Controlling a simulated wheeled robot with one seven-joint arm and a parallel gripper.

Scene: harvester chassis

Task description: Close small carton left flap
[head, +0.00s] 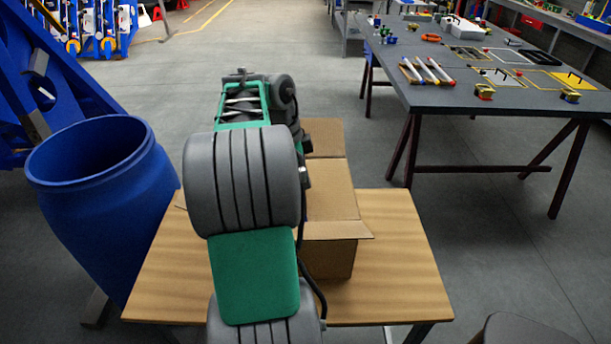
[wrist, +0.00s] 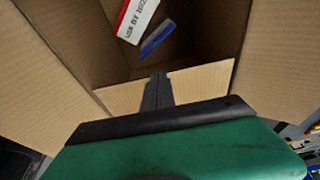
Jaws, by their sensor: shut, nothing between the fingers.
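The small carton (head: 328,262) stands on a wooden table in the head view, with its left side mostly hidden behind my arm. A rear flap (head: 324,136) stands up, and a narrow front flap (head: 338,231) sticks outward. I cannot make out the left flap clearly in the head view. In the wrist view my gripper (wrist: 157,80) is shut and empty, pointing toward the carton's opening between large cardboard panels at left (wrist: 45,75) and right (wrist: 280,70). I cannot tell whether it touches cardboard. A red-and-white box (wrist: 138,18) and a blue item (wrist: 158,38) lie inside.
The wooden table (head: 398,265) has bare room right of the carton. A blue barrel (head: 105,205) stands close at its left. A dark workbench (head: 480,95) with tools and parts stands at the back right. Grey floor (head: 450,230) is clear between them.

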